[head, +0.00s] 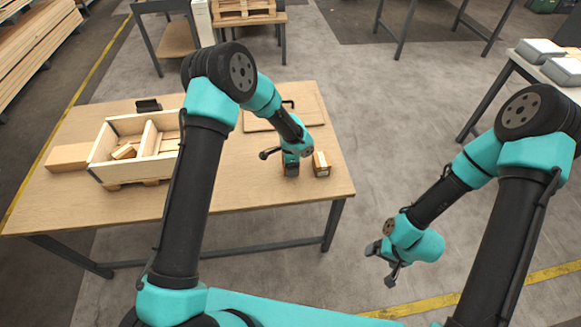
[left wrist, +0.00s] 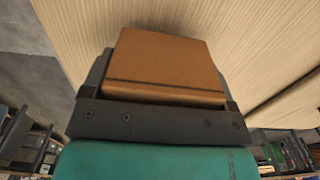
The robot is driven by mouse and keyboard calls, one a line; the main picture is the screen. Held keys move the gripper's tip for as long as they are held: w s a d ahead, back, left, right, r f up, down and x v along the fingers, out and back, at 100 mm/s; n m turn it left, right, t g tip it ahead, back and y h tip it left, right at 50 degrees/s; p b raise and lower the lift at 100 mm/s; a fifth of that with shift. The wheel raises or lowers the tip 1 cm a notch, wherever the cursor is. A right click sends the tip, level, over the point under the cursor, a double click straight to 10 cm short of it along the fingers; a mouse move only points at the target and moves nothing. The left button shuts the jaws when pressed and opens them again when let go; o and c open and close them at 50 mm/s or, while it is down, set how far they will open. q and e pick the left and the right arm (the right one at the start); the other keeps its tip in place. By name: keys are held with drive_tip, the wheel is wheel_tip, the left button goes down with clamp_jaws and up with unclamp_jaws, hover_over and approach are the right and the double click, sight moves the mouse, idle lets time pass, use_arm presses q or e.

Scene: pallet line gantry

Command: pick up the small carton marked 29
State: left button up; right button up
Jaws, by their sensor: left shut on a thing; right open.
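My left gripper (head: 291,168) is low over the right part of the wooden table. In the left wrist view, this gripper is shut on a plain brown carton (left wrist: 165,65) that fills the space in front of its dark palm. No number is readable on it. In the head view, a small brown carton (head: 321,164) with a pale strip on top stands just right of the left gripper. I cannot tell whether it is the held one. My right gripper (head: 382,264) is open and empty, off the table over the floor at the right.
The table (head: 240,190) holds a divided wooden crate (head: 128,176) with several blocks inside, a flat brown box (head: 70,157) left of it and a flat board (head: 310,105) at the back. The front middle of the table is clear. Other tables stand behind.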

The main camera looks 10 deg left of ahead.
use_arm(q)
drive_tip(key=shift+s+r, duration=0.2)
drive_tip(key=shift+r, duration=0.3)
drive_tip(key=s+d+r, duration=0.1)
drive_tip(key=s+d, duration=0.2)
drive_tip(key=s, duration=1.2)
drive_tip(key=shift+s+r, duration=0.15)
